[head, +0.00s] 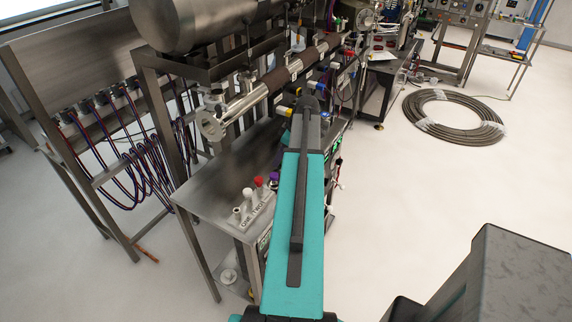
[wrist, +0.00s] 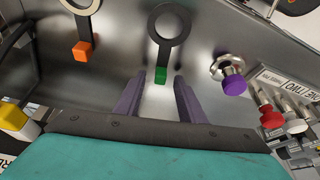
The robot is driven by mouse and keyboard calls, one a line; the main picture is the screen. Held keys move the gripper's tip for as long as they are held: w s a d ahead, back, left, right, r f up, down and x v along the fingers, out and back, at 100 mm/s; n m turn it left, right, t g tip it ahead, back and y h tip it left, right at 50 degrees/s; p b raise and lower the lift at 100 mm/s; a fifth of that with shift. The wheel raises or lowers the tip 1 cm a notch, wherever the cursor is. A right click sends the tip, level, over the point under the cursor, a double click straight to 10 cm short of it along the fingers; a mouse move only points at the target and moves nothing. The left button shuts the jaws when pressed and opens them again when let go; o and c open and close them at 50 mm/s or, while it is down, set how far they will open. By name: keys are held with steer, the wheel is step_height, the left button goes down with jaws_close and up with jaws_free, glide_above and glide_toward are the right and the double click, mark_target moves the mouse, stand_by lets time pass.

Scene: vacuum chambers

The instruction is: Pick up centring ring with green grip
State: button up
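The centring ring with green grip (wrist: 161,75) shows in the wrist view. It is a dark flat ring with a short stem ending in a green block, standing out against a shiny steel surface. My gripper (wrist: 161,85) has two purple-grey fingers, spread apart. The green block appears between the fingertips, and I cannot tell whether either finger touches it. In the head view my teal arm reaches over the steel bench and hides the ring and the fingers.
A similar ring with an orange grip (wrist: 82,50) is to the left. A yellow block (wrist: 12,116) is at the left edge. A purple-knobbed fitting (wrist: 233,82) and a red-capped fitting (wrist: 270,117) are to the right. The steel bench (head: 210,180) has a long pipe above it.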

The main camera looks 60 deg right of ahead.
steer(key=shift+c, duration=0.4)
jaws_close()
steer(key=shift+r, duration=0.15)
steer(key=shift+r+b, duration=0.95)
steer(key=shift+r, duration=0.6)
steer(key=s+a+r+b, duration=0.1)
steer(key=s+a+b, duration=0.3)
steer(key=s+a, duration=0.5)
steer(key=s, duration=0.4)
steer(key=shift+r+b, duration=0.3)
steer(key=shift+s, duration=0.2)
